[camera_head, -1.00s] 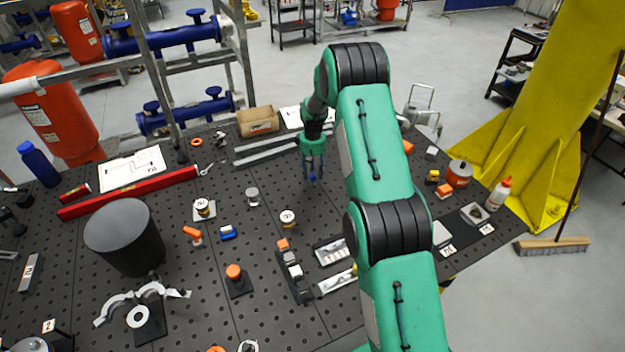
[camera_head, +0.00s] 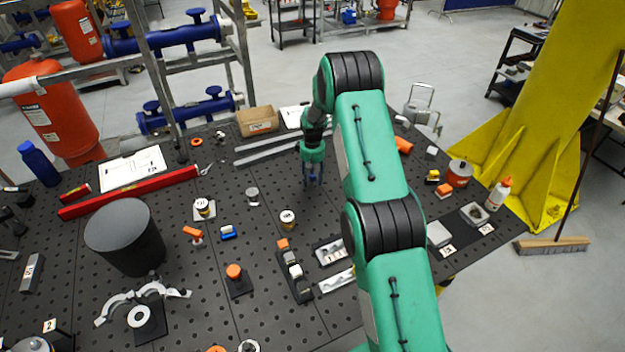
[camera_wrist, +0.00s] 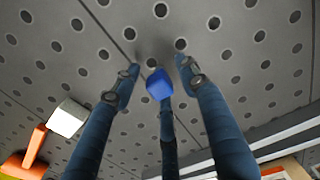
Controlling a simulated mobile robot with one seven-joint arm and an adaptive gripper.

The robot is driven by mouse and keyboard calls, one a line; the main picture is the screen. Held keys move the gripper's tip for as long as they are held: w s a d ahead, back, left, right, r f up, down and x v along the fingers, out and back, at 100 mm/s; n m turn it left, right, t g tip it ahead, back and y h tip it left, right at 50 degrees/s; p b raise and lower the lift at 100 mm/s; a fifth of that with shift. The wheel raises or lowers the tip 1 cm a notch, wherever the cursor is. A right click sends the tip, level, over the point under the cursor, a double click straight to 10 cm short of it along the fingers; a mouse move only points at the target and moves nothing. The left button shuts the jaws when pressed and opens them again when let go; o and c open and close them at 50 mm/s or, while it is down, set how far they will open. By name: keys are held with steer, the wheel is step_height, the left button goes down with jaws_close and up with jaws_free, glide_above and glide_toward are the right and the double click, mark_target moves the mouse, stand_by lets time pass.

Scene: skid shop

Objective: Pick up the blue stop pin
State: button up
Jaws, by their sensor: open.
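The blue stop pin (camera_wrist: 158,85) shows its bright blue head in the wrist view, between my fingers and close to the perforated table top. A dark finger reaches up to it from below in that picture; whether it touches the pin is unclear. My gripper (camera_wrist: 158,69) is open, with one finger left and one right of the pin, both apart from it. In the head view my gripper (camera_head: 313,184) points down at the far middle of the table, and the pin is mostly hidden among the fingers there.
The black perforated table (camera_head: 270,190) is clear right around the gripper. Grey metal bars (camera_head: 265,152) and a cardboard box (camera_head: 258,121) lie behind. A round labelled part (camera_head: 287,219) stands in front. An orange part (camera_wrist: 30,155) and a white block (camera_wrist: 68,118) sit lower left in the wrist view.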

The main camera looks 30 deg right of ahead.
mark_target(312, 174)
jaws_close()
steer(key=shift+r, duration=0.15)
steer(key=shift+r, duration=0.75)
step_height(312, 174, up, 2)
steer(key=s+a, duration=0.1)
steer(key=s, duration=0.4)
steer(key=s+a+b, duration=0.1)
steer(key=s, duration=0.4)
steer(key=s+a+r, duration=0.1)
steer(key=s, duration=0.4)
steer(key=shift+s+a+r, duration=0.1)
steer(key=shift+s+a, duration=0.2)
steer(key=shift+a, duration=0.1)
